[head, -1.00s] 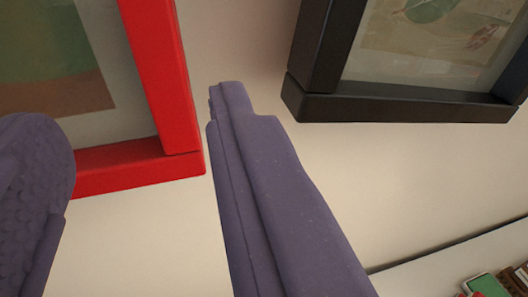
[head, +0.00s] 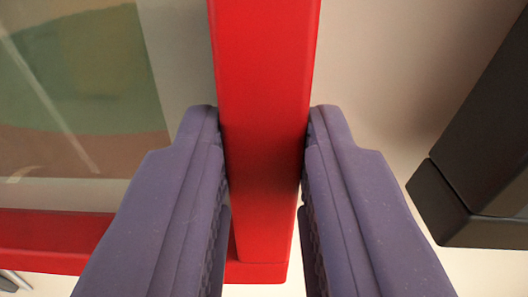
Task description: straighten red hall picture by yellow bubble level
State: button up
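The red hall picture (head: 265,60) fills the middle and left of the head view. Its right side bar runs down between the two purple fingers of my gripper (head: 263,125). Both fingertips press against the bar, one on each side, with no clear gap at the tips. The bottom right corner of the frame shows below, between the fingers. The bottom bar (head: 50,237) runs off to the left, partly behind the left finger. The picture's top is out of view. No yellow bubble level shows in this view.
A black-framed picture (head: 475,150) hangs close by on the right, with pale bare wall (head: 385,70) between it and the red frame. A small silvery thing (head: 12,283) shows at the bottom left edge, too little of it to identify.

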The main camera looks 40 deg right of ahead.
grip_shut()
jog(key=shift+w+a+f+m+b, duration=0.25)
jog(key=shift+f+b, duration=0.2)
jog(key=shift+b, duration=0.3)
jog(key=shift+w+a+f+m+b, duration=0.15)
jog(key=shift+a+m+b, duration=0.2)
jog(key=shift+a+b, duration=0.1)
jog(key=o, duration=0.6)
grip_release()
jog(key=v, duration=0.7)
jog(key=shift+s+a+p, duration=0.25)
jog(key=shift+s+p, duration=0.05)
jog(key=shift+p, duration=0.15)
